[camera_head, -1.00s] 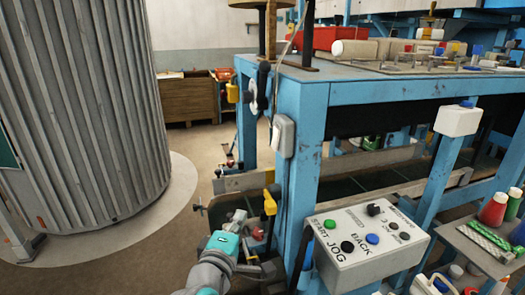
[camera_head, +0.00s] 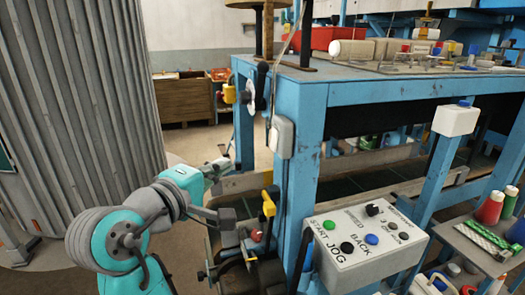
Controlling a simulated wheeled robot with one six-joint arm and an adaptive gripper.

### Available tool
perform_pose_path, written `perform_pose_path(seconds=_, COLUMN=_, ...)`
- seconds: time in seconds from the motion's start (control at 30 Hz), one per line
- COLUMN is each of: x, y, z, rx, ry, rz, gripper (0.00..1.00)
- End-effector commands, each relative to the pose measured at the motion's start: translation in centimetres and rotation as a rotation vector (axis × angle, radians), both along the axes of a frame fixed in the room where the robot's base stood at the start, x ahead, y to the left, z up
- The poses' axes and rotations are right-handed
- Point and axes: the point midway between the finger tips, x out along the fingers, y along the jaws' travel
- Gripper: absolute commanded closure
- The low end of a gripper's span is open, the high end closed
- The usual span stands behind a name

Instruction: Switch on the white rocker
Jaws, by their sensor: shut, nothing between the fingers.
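A white box (camera_head: 283,137) is fixed to the blue corner post of the machine, with a cable at its top. It is the likeliest place for the white rocker, but I cannot make out a rocker or its position. My gripper (camera_head: 227,151) is left of this box and a little lower in the picture, with a visible gap between them. It is small and partly blurred into the wrist, seems shut, and shows nothing held.
A white control panel (camera_head: 365,240) with green, black and blue buttons stands at front right. A white box with a blue button (camera_head: 456,120) is on another post. A yellow-topped lever (camera_head: 268,203) stands near my arm. A ribbed grey column (camera_head: 80,90) is at left.

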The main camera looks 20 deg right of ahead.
Motion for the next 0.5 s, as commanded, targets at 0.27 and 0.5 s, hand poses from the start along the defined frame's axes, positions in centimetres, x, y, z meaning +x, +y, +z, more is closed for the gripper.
perform_pose_path(seconds=0.27, x=0.7, y=-0.8, z=-0.1, rx=-0.001, ry=0.000, rz=-0.002, gripper=1.00)
perform_pose_path(seconds=0.5, x=3.5, y=-3.6, z=-0.5, rx=-0.002, ry=0.001, rz=-0.004, gripper=1.00)
